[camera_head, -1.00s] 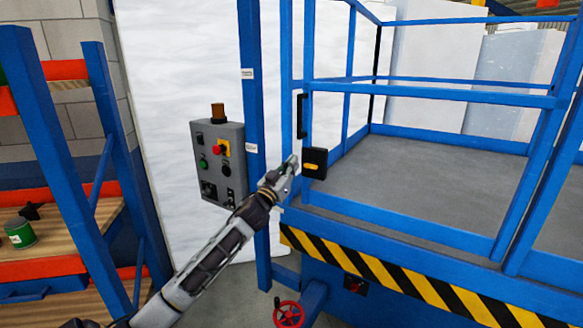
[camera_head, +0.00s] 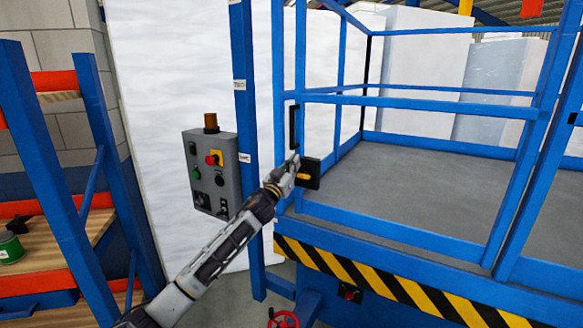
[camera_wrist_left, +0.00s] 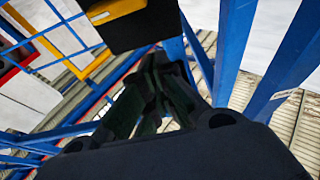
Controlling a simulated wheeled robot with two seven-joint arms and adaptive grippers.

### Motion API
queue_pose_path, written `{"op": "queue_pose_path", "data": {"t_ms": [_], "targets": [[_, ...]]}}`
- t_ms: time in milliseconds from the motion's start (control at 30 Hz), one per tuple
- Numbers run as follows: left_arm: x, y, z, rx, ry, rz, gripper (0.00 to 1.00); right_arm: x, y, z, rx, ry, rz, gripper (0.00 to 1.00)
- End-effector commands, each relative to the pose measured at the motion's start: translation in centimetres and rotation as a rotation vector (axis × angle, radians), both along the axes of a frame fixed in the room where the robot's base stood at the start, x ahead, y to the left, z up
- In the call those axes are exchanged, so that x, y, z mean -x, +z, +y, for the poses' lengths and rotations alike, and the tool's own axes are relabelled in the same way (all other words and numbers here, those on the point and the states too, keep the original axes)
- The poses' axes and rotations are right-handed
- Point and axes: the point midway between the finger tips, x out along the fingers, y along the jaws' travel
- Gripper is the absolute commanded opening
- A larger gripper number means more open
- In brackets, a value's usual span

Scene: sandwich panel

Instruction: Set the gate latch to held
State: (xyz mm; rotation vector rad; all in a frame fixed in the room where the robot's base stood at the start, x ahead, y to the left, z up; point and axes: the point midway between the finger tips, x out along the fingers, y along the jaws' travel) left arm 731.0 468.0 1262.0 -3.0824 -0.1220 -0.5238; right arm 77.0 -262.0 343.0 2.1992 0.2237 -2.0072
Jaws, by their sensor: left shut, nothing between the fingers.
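The gate latch (camera_head: 309,174) is a black box with a yellow-orange lever, mounted low on the blue gate post of the platform. The lever lies roughly level in the head view. In the left wrist view the latch (camera_wrist_left: 130,25) is at the top, with part of its yellow lever at the upper edge. My left gripper (camera_head: 294,161) is at the left side of the latch, its fingers shut and empty. The fingers also show in the left wrist view (camera_wrist_left: 155,75), below the latch box. Whether they touch it, I cannot tell. My right gripper is out of view.
A grey control box (camera_head: 212,172) with a red knob and buttons hangs left of the blue post (camera_head: 245,100). A black gate handle (camera_head: 294,127) is above the latch. Blue rails (camera_head: 420,100) enclose the grey platform floor (camera_head: 430,185). A shelf rack stands at far left.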

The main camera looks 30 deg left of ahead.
Motion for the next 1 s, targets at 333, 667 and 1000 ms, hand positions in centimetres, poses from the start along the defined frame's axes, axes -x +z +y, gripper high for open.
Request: {"op": "queue_pose_path", "data": {"t_ms": [333, 667, 1000], "targets": [[-1.8, 0.8, 0.1, 0.0, 0.0, -0.001, 0.0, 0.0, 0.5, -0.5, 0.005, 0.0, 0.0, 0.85], [-1.8, -2.2, 0.1, 0.003, 0.0, 0.001, 0.0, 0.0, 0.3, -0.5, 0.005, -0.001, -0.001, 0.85], [-1.7, -3.4, 0.1, 0.001, 0.0, 0.0, 0.0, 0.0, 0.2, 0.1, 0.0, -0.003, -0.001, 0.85]]}}
